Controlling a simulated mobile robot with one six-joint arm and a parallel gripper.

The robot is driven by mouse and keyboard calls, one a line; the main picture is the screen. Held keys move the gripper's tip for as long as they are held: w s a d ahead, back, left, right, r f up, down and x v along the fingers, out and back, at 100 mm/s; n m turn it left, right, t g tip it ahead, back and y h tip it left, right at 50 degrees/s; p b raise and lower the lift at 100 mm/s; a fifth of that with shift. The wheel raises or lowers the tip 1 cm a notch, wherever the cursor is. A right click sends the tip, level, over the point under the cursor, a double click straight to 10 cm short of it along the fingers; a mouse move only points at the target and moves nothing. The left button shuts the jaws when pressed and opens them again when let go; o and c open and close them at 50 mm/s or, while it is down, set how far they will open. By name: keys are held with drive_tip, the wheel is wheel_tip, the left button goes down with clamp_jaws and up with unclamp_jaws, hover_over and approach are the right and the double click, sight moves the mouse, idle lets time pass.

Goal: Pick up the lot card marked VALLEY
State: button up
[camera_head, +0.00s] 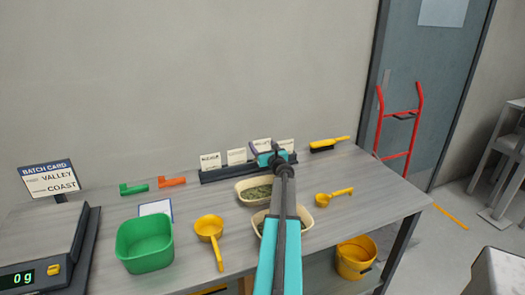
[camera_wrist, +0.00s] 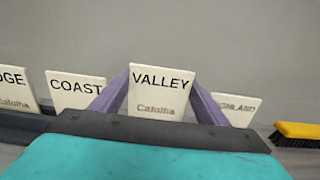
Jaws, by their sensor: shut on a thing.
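The VALLEY lot card (camera_wrist: 160,92) is cream with black letters and smaller print below. It stands upright between the two purple fingers of my gripper (camera_wrist: 163,82), which is shut on it. Its lower edge is hidden behind the gripper body, so I cannot tell whether it is clear of the rack. In the head view the card (camera_head: 262,144) shows just above my gripper (camera_head: 268,155), at the dark card rack (camera_head: 215,175).
The COAST card (camera_wrist: 76,91) stands left of VALLEY, and the HIGHLAND card (camera_wrist: 238,107) close on the right. A yellow brush (camera_head: 330,144) lies right of the rack. Cream trays (camera_head: 243,200) and a yellow scoop (camera_head: 209,230) are in front.

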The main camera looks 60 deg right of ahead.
wheel_tip(320, 180, up, 7)
drive_tip(key=shift+r, duration=0.2)
idle(0.3)
idle(0.5)
